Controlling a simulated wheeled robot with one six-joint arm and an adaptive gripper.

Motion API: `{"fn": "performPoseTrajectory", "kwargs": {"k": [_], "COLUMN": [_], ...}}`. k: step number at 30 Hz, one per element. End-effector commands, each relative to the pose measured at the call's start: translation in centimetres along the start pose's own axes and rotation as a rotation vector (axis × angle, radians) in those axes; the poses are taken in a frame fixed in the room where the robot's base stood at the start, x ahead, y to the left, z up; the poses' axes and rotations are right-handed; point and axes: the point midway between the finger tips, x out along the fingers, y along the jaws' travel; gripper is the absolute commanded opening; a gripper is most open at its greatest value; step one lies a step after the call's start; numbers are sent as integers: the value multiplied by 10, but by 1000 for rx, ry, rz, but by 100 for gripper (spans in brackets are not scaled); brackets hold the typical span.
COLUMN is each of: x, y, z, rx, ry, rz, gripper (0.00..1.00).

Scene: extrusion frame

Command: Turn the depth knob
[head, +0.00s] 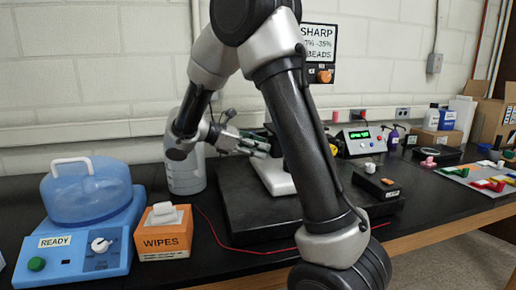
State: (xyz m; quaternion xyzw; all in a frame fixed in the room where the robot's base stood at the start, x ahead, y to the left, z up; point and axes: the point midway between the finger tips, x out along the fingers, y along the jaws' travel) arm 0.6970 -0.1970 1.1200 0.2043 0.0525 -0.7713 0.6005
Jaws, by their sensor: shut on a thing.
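My gripper (262,149) reaches in from the left at the upper part of a white stand (277,178) on a black slab. Its jaws are shut on a small part at the stand's left side, which appears to be the depth knob. The jaws cover that part, so its markings and angle cannot be read. My own arm crosses in front and hides the right side of the stand.
A grey container (186,172) stands close behind my wrist. A blue device (90,225) and an orange wipes box (163,232) are at left. A display box (362,140) stands behind.

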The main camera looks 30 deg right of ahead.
Motion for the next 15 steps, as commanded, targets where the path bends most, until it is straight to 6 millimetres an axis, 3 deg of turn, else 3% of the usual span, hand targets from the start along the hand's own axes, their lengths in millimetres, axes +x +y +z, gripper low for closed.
{"fn": "performPoseTrajectory", "kwargs": {"k": [15], "x": [0], "y": [4], "z": [-1], "rx": [-428], "ry": [0], "rz": [-178], "gripper": [6]}}
